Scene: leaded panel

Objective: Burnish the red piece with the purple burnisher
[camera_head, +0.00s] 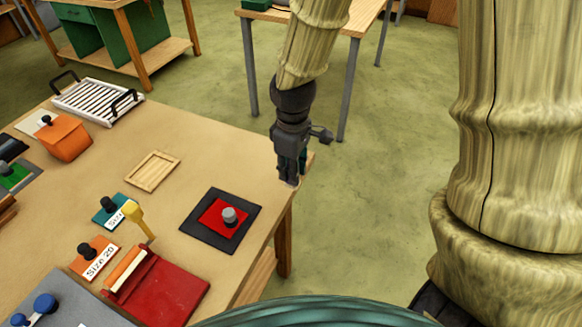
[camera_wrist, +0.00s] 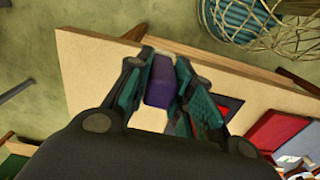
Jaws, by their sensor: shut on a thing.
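The red piece (camera_head: 210,215) is a flat square with a grey knob, lying on a dark square mat (camera_head: 191,225) near the table's right edge. A bit of the red piece (camera_wrist: 230,102) shows in the wrist view, partly covered by a finger. My gripper (camera_head: 289,180) is at the table's far right edge, right of and beyond the red piece and apart from it. In the wrist view my gripper (camera_wrist: 160,62) is shut on the purple burnisher (camera_wrist: 160,84), a purple block between the fingers. In the head view the fingers hide the burnisher.
Bare wood surrounds the dark mat.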

